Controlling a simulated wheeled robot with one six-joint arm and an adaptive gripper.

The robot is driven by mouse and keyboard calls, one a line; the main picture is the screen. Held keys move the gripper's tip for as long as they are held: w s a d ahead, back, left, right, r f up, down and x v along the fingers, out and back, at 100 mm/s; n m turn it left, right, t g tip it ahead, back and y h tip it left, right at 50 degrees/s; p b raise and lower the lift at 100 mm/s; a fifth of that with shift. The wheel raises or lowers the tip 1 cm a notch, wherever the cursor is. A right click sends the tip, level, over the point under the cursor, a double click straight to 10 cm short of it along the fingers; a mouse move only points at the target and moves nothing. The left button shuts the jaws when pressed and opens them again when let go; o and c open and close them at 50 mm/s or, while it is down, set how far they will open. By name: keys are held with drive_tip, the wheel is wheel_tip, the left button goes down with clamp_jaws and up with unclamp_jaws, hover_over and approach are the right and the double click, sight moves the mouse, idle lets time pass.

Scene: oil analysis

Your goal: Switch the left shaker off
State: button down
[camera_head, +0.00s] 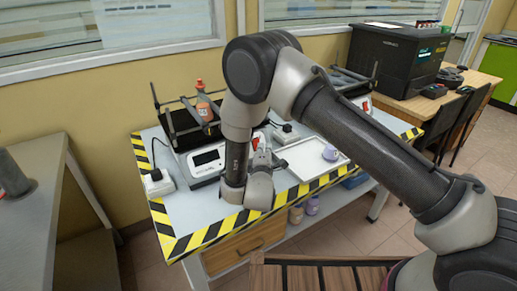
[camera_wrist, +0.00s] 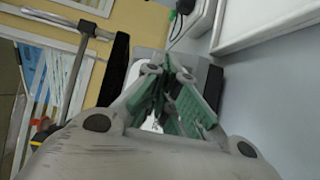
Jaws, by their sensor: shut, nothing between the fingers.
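The left shaker (camera_head: 206,165) stands on the striped-edge table. It has a white base with a dark display and a black platform with upright bars. A bottle with orange-brown contents (camera_head: 204,104) stands on the platform. The fingers hide part of the shaker; contact is unclear.
A white tray (camera_head: 297,170) with a purple-topped item (camera_head: 331,153) lies to the right. A white power adapter (camera_head: 158,183) sits at the table's left. The right shaker (camera_head: 365,101) is behind my arm. A black analyser box (camera_head: 395,60) stands on the desk beyond.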

drive_tip(key=shift+s+d+r, duration=0.35)
drive_tip(key=shift+s+r, duration=0.05)
drive_tip(key=shift+s, duration=0.1)
idle(0.3)
drive_tip(key=shift+s+d+r, duration=0.6)
drive_tip(key=shift+s+r, duration=0.15)
drive_tip(key=shift+s, duration=0.1)
drive_tip(key=shift+s+d+r, duration=0.55)
drive_tip(key=shift+s+r, duration=0.15)
drive_tip(key=shift+s, duration=0.15)
